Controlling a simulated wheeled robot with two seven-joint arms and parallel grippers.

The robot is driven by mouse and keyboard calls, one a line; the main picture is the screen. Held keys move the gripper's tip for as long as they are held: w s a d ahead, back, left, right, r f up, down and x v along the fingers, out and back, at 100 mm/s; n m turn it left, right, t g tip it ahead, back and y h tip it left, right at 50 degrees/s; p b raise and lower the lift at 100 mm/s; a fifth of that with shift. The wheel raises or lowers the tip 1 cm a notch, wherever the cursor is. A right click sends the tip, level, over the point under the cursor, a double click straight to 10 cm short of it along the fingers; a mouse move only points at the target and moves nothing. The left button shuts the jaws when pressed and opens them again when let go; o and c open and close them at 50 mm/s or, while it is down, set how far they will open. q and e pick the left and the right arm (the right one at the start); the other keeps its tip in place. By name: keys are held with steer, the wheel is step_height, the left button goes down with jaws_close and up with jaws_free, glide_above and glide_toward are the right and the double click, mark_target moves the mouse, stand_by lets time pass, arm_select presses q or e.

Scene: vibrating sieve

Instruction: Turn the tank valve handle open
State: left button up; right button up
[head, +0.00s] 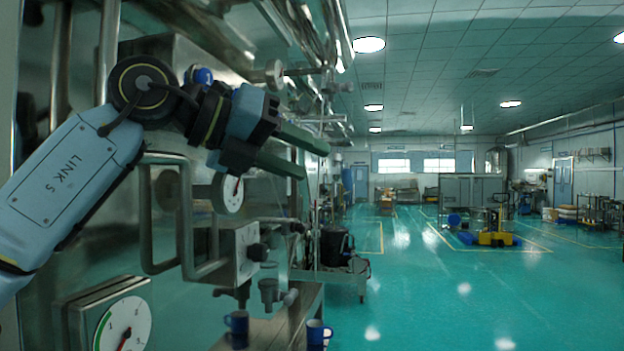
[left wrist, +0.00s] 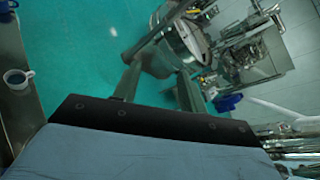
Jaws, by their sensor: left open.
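My left gripper (head: 315,160) is open in the head view, its two dark fingers pointing right beside the steel equipment. In the left wrist view the open fingers (left wrist: 160,78) reach towards a grey round metal fitting (left wrist: 184,46) with a long bar (left wrist: 157,36) beside it. This looks like the tank valve and its handle, but I cannot be sure. Nothing is clearly held, and I cannot tell whether a finger touches the fitting. In the head view I cannot clearly single out the valve handle among the pipes. My right gripper is not in view.
Steel machinery fills the left, with a white dial (head: 232,194), a larger gauge (head: 123,326) and a bent handle frame (head: 186,215). Blue mugs (head: 236,323) (head: 317,332) stand on a low bench. The green floor (head: 430,300) to the right is open.

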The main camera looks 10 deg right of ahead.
arm_select(q)
steer(key=shift+w+d+f+g+h, duration=0.2)
steer(key=shift+d+f+g+h, duration=0.2)
steer(key=shift+f, duration=0.35)
steer(key=shift+w+d+f+g+h, duration=0.25)
steer(key=shift+d+f, duration=0.25)
steer(key=shift+f, duration=0.25)
